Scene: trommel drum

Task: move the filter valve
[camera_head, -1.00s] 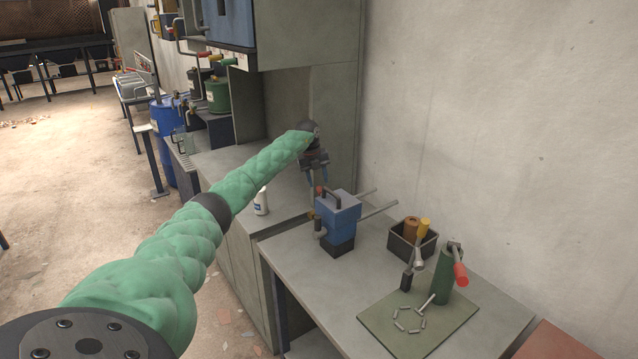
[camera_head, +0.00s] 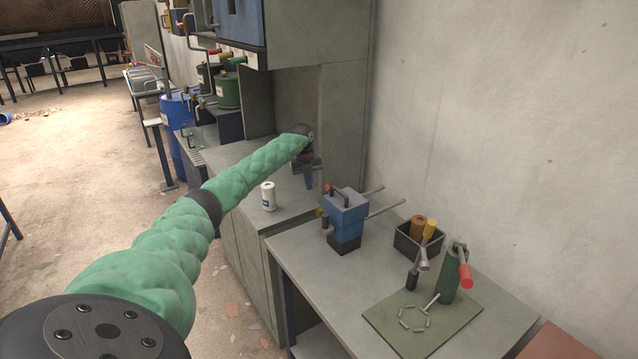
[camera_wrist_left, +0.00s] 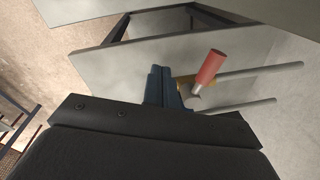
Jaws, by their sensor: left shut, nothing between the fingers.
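A blue block-shaped device (camera_head: 346,222) on a dark foot stands on the grey workbench; two metal pipes run from it toward the wall. A red grip (camera_head: 331,188) shows at its top left. In the left wrist view a red handle (camera_wrist_left: 208,68) with a metal end stands just right of my fingers, beside two pipes (camera_wrist_left: 250,73). I take this as the valve handle, though no label is legible. My right gripper is out of view.
A white bottle (camera_head: 268,196) stands on the cabinet top (camera_head: 228,160) behind the bench. A black bin (camera_head: 404,241) with tools and a green mat (camera_head: 385,318) with a red-handled green tool (camera_head: 450,275) lie to the right. The wall is close behind.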

